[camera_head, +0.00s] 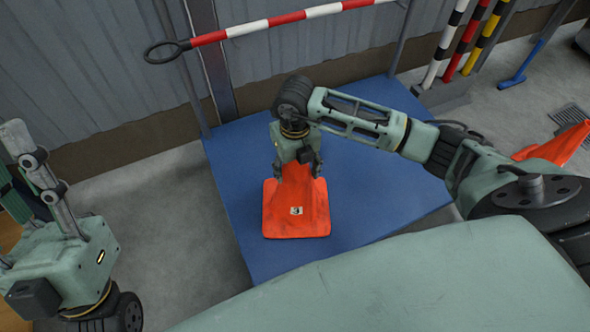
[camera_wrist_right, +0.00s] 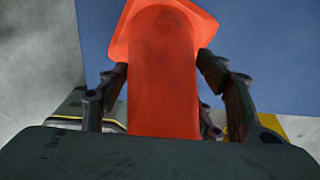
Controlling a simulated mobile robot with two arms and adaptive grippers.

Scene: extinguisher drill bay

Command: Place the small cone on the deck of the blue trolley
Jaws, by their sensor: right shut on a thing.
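The small orange cone (camera_head: 296,216) has a square base and a small pale label. It is over the blue deck of the trolley (camera_head: 372,195), base toward the front in the head view. My right gripper (camera_head: 299,170) is shut on its upper part and hides the tip. In the right wrist view the cone (camera_wrist_right: 163,75) runs between the right gripper's fingers (camera_wrist_right: 165,100), base away. Whether the base touches the deck cannot be told. My left gripper (camera_head: 35,185) is at the left edge, away from the trolley and partly cut off; its opening is unclear.
A red-and-white bar (camera_head: 270,24) with a black ring crosses behind the trolley. Upright striped posts (camera_head: 470,38) stand at the back right. Another orange cone (camera_head: 562,146) is at the right edge. Bare deck surrounds the held cone; grey floor (camera_head: 165,215) is clear on the left.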

